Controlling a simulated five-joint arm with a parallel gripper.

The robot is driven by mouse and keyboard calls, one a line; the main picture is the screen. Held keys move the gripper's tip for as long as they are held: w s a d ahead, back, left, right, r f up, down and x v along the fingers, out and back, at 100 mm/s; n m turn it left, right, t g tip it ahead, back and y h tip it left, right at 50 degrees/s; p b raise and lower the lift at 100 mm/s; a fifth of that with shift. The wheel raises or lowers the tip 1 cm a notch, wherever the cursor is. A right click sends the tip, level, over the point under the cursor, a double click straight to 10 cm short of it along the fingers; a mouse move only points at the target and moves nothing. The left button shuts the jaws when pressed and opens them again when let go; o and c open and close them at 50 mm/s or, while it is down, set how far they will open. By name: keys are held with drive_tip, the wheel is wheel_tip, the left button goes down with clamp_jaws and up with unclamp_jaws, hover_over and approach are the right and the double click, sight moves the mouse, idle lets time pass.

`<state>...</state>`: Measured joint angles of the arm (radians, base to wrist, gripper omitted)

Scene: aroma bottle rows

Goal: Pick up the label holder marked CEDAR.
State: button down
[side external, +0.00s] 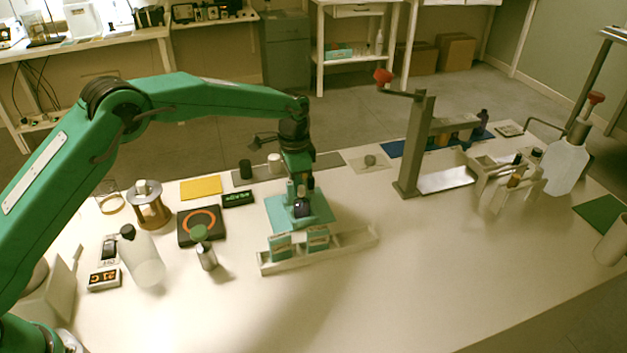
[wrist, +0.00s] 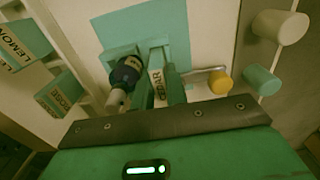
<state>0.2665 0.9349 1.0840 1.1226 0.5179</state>
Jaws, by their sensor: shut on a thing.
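The CEDAR label holder (wrist: 157,82) stands between my gripper's teal fingers (wrist: 159,91) in the wrist view, its lettering partly visible. My gripper is shut on it. In the side view my gripper (side external: 301,192) is low over a teal mat (side external: 322,213), and the holder is hard to make out there. A dark blue bottle with a pale cap (wrist: 125,72) is right beside the fingers in the wrist view.
A pale rack (side external: 352,243) in front of the mat holds two teal label holders (side external: 280,246), (side external: 318,238); one reads LEMON (wrist: 24,42) in the wrist view. A green-capped bottle (side external: 205,252) stands left of the rack.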

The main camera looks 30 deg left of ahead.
drive_tip(key=shift+r, duration=0.1)
drive_tip(key=shift+r, duration=4.95)
drive_tip(key=shift+r, duration=0.1)
